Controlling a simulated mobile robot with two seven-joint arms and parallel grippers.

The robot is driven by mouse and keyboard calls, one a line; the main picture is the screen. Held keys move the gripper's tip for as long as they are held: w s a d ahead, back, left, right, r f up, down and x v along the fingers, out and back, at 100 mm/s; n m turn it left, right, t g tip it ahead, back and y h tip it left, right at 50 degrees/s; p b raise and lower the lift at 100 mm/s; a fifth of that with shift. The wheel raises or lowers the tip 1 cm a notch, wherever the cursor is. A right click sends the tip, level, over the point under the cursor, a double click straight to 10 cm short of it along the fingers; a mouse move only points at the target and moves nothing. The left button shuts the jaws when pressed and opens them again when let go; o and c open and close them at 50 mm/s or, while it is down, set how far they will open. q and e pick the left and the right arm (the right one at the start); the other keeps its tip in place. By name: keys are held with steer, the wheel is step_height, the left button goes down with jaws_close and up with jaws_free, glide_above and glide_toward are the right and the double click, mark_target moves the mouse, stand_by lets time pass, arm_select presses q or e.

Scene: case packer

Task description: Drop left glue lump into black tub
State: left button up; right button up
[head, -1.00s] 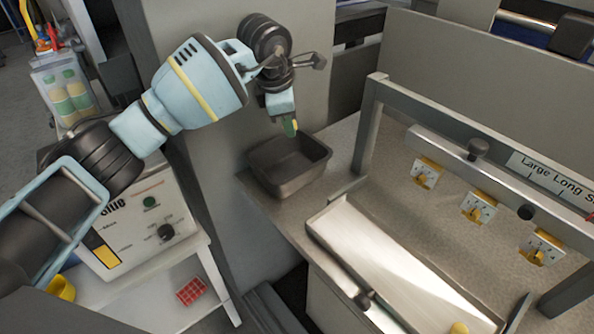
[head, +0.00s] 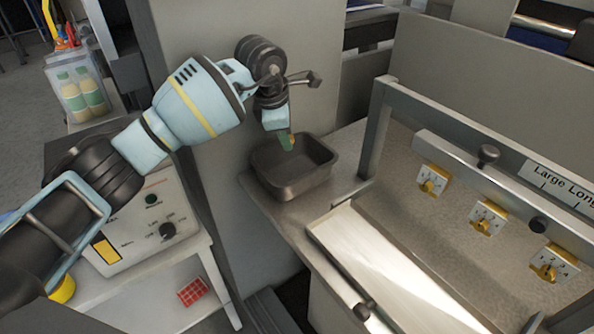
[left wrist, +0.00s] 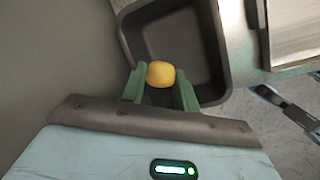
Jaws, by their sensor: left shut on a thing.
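The black tub (head: 293,182) stands on the left end of the metal worktop, open at the top and empty as far as I can see. My left gripper (head: 287,143) is over the tub's rear left part, with its green fingers pointing down. The left wrist view shows the green fingers (left wrist: 160,88) shut on a yellow glue lump (left wrist: 160,73), with the tub (left wrist: 130,45) below and beyond it. In the head view the lump is mostly hidden by the fingers. My right gripper is not in view.
A sloped metal chute (head: 375,265) lies right of the tub. A frame post (head: 375,130) and a panel with yellow dials (head: 488,218) stand farther right. A glue machine (head: 150,215) and a red grid block (head: 193,291) are at the left.

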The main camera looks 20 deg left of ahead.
arm_select(q)
steer(key=shift+f+b, duration=0.5)
steer(key=shift+f, duration=1.1)
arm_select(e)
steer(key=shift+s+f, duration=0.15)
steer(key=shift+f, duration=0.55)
arm_select(q)
steer(key=o, duration=0.9)
steer(key=shift+o, duration=0.5)
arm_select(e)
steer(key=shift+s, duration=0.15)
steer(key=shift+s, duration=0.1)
arm_select(q)
steer(key=shift+r, duration=0.1)
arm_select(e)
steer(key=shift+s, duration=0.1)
